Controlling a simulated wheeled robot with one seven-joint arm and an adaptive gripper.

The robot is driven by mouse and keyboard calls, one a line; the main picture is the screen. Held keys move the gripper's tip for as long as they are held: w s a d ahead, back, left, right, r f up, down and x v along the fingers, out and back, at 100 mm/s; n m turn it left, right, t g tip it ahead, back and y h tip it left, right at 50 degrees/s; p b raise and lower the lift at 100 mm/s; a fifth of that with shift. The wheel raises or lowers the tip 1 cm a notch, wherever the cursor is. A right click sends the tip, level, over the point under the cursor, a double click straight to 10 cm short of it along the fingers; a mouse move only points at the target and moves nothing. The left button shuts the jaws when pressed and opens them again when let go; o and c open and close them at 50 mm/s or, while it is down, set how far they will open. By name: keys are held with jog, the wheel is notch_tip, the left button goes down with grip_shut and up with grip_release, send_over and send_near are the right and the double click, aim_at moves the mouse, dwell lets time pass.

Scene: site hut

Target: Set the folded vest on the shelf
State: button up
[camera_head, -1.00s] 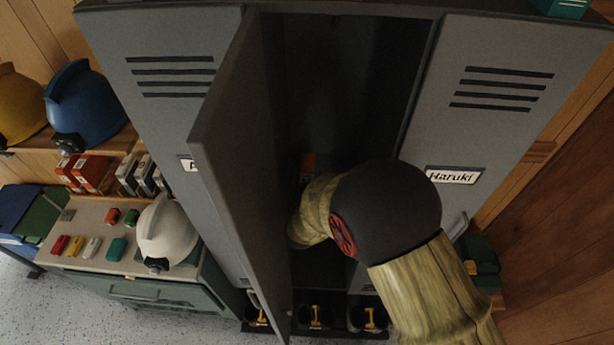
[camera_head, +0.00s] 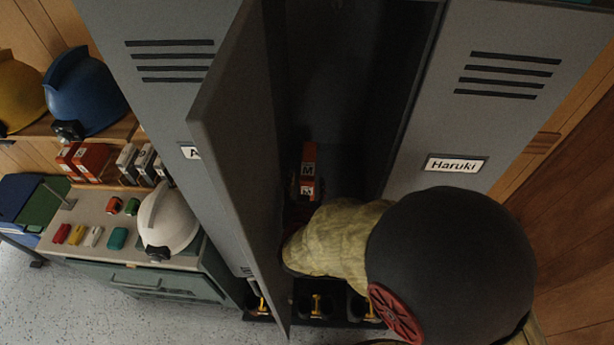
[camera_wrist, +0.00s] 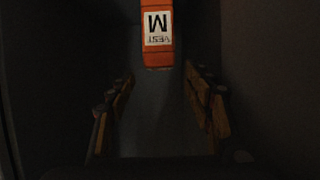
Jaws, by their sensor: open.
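The folded vest (camera_head: 308,165) is orange with white labels marked M. It is inside the open middle locker, deep in the dark interior. In the wrist view the vest (camera_wrist: 157,52) sits at the top centre on a grey surface, its label reading VEST M upside down. I take that surface to be the locker shelf (camera_wrist: 160,125). My gripper (camera_wrist: 159,74) is open, its two fingers spread left and right. The vest lies at or just beyond the fingertips, with no finger seen pressing on it. In the head view my arm hides most of the gripper.
The open locker door (camera_head: 232,150) stands close left of my arm. The Haruki locker (camera_head: 500,110) is closed on the right. A white helmet (camera_head: 166,222) rests on a low cabinet at left, near small coloured items. Several dark items stand below the locker.

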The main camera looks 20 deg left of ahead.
jog(key=shift+s+d+r, duration=0.1)
jog(key=shift+s+r, duration=0.05)
jog(key=shift+s, duration=0.2)
jog(key=shift+r, duration=0.1)
jog(key=w+d+r+g+y, duration=0.1)
jog(key=d+r+g, duration=0.2)
jog(key=d+r, duration=1)
jog(key=s+d+r+m+g+h, duration=0.1)
jog(key=s+d+r+g+h, duration=0.1)
jog(key=s+d, duration=0.7)
jog(key=s+d+r+m+g+h, duration=0.1)
jog(key=s+d+r, duration=0.3)
jog(key=s+d, duration=0.6)
jog(key=d+g+h, duration=0.1)
jog(key=d, duration=0.2)
jog(key=shift+s+m, duration=0.25)
jog(key=shift+m, duration=0.15)
jog(key=shift+r, duration=0.1)
